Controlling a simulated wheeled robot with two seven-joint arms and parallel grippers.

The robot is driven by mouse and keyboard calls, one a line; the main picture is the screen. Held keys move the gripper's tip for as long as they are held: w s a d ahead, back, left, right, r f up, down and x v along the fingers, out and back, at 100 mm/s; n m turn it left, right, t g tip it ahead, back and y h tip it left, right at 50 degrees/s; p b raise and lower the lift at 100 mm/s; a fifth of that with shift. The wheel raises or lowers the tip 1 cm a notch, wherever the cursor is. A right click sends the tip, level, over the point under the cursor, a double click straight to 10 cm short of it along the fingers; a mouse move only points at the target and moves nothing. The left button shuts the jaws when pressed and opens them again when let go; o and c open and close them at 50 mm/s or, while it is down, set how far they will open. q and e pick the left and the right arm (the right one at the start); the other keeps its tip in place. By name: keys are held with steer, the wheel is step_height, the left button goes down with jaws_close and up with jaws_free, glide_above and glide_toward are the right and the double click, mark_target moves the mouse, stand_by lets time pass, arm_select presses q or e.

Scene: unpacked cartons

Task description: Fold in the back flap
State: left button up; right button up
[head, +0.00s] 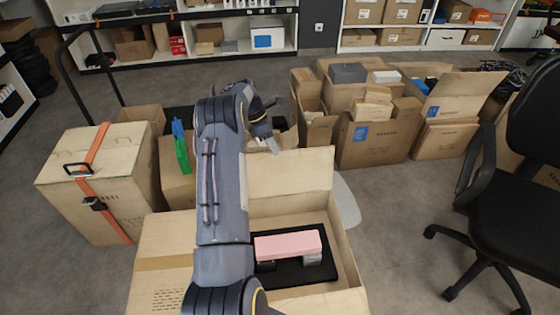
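The open carton (348,275) stands in front of me at the bottom centre. Inside it a pink block (288,245) lies over a black insert (325,268). The back flap (290,173) rises from the carton's far edge, its inner face towards me. A side flap (165,262) lies spread out to the left. My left arm reaches over the carton, hiding part of its left side. My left gripper (268,138) is beyond the back flap's upper edge, pointing down; its fingers are small and partly hidden, so their opening is unclear. My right gripper is not in view.
A strapped carton (105,185) stands at left, beside a green item (182,155). Several open cartons (375,140) stand behind right. A black office chair (510,190) is at right. A pale rounded object (346,202) shows behind the carton. Floor between carton and chair is clear.

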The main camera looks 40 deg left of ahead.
mark_target(280, 159)
arm_select(q)
steer(key=x, duration=0.5)
steer(key=shift+d+f+b, duration=0.15)
steer(key=shift+f+b, duration=0.2)
jaws_close()
stand_by(1.1)
